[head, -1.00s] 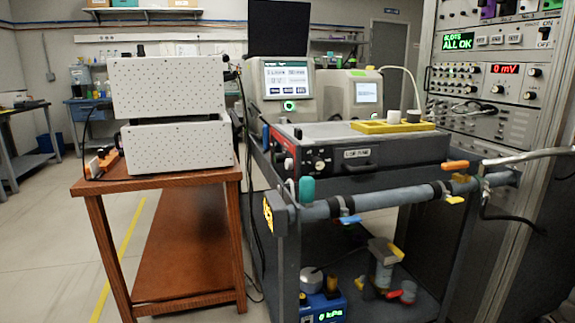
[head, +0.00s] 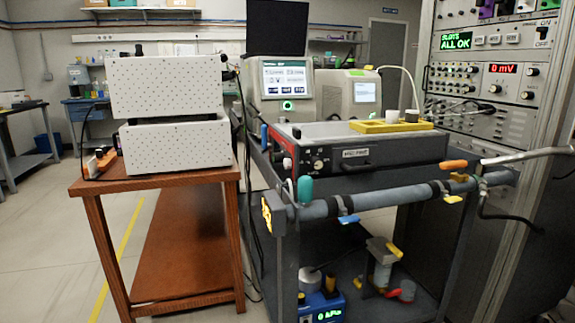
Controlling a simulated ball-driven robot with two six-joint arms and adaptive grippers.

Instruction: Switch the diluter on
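No label that I can read names the diluter, so I cannot tell for sure which device it is. A low dark box with a grey front (head: 360,158), knobs and a red corner lies on the cart top; its small label is too blurred to read. Behind it stand two grey instruments, one with a lit touch screen (head: 285,80) and a green-lit button (head: 288,106), the other with a smaller lit screen (head: 364,92). A blue unit with a green display (head: 327,314) sits on the cart's lower shelf. Neither of my grippers is in view.
A wooden table (head: 155,183) at left bears two stacked white perforated boxes (head: 167,88). A pipe with coloured valve handles (head: 385,199) runs across the cart front. An electronics rack (head: 495,110) stands at right. Open floor (head: 40,250) lies at left.

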